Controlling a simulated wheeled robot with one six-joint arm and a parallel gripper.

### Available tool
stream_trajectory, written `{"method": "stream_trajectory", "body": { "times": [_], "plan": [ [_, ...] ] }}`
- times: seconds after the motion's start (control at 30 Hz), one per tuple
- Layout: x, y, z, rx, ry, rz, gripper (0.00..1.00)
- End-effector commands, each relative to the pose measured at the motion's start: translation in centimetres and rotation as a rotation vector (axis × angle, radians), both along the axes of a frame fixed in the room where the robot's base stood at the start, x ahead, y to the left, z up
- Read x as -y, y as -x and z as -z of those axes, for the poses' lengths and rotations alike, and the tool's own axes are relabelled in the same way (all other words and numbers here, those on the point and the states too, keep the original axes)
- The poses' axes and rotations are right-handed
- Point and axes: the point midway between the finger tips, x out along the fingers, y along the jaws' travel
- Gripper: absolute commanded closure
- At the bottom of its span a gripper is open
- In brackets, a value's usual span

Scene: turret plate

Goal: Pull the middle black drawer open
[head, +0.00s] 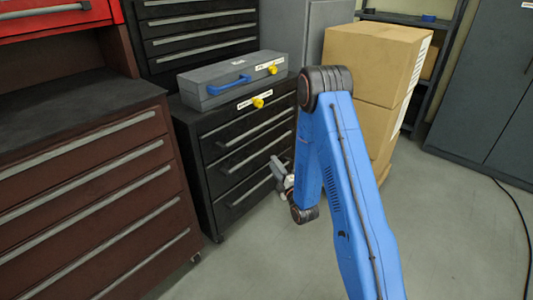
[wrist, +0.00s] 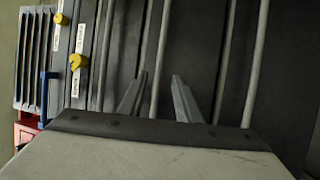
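The black drawer cabinet (head: 205,165) stands in the middle of the head view, with several drawers and long grey bar handles. Its drawers look shut. My gripper (head: 281,172) is in front of the right part of its drawer fronts, at about the height of the middle handles; my blue arm stands to the right. In the wrist view the drawer fronts appear turned sideways. My gripper (wrist: 160,77) is open there, and one bar handle (wrist: 161,45) runs between its two fingers. I cannot tell whether the fingers touch it or how deep they reach.
A grey case (head: 225,82) with a blue handle lies on the cabinet, near yellow knobs (head: 258,102). A brown drawer cabinet (head: 90,200) stands at left. Stacked cardboard boxes (head: 375,62) stand behind my arm. The floor (head: 455,225) at right is clear except for a black cable.

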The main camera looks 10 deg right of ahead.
Motion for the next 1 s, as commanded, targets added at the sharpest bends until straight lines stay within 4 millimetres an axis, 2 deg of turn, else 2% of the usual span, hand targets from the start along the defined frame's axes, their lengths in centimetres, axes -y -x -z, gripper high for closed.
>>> {"method": "stream_trajectory", "body": {
  "times": [0.3,0.5,0.7,0.93,0.97,1.0],
  "plan": [
    [-1.3,-5.3,-1.1,0.003,0.0,-0.001,0.69],
    [-1.7,-7.5,-1.5,0.001,0.0,0.001,0.69],
    [-1.9,-8.3,-1.6,0.001,0.0,0.001,0.69],
    [-1.9,-8.4,-1.6,0.0,0.0,0.001,0.69],
    [-1.9,-8.4,-1.6,0.0,0.0,0.001,0.71],
    [-1.9,-8.4,-1.6,0.0,0.0,0.001,0.81]
  ]
}}
